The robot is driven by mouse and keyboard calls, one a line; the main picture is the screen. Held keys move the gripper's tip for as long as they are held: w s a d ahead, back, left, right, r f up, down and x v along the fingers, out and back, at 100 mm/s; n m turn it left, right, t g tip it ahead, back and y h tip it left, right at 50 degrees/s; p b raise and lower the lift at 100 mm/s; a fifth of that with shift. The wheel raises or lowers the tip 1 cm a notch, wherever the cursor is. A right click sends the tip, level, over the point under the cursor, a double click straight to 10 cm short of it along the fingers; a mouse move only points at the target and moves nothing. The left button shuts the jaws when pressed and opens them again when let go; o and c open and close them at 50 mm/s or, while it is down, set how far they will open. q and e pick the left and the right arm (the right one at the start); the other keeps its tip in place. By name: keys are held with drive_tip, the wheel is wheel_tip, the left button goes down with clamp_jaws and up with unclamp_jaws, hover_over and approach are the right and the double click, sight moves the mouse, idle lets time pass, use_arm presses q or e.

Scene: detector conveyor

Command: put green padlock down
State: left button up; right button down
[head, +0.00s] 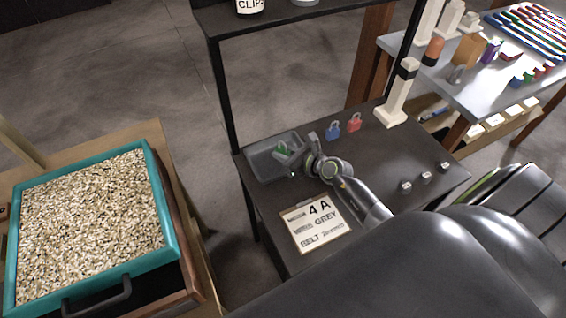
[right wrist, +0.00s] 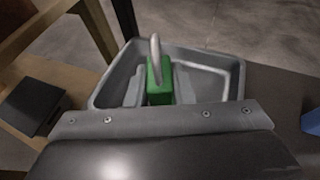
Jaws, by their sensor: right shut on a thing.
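The green padlock (head: 284,148) is at the grey tray (head: 262,171) on the dark table. In the right wrist view the padlock (right wrist: 160,88) stands upright with its silver shackle up, between the fingers of my right gripper (right wrist: 158,90). The tray (right wrist: 215,58) lies around and below it. In the head view my right gripper (head: 290,154) reaches over the tray from the right. It is shut on the padlock. I cannot tell whether the padlock touches the tray floor. My left gripper is not in view.
A blue padlock (head: 333,131) and a red padlock (head: 354,123) stand right of the tray. A sign (head: 316,223) lies in front. Several small knobs (head: 426,178) are at the right. A black shelf post (head: 222,100) rises behind the tray.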

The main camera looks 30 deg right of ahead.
wheel_tip(320, 180, down, 4)
drive_tip(key=shift+f+b, duration=0.15)
drive_tip(key=shift+b, duration=0.7)
drive_tip(key=shift+f, duration=0.2)
drive_tip(key=c, duration=1.5)
unclamp_jaws()
drive_tip(key=shift+s, duration=0.1)
drive_tip(key=shift+r, duration=0.3)
drive_tip(key=v, duration=1.2)
drive_tip(key=shift+f, duration=0.1)
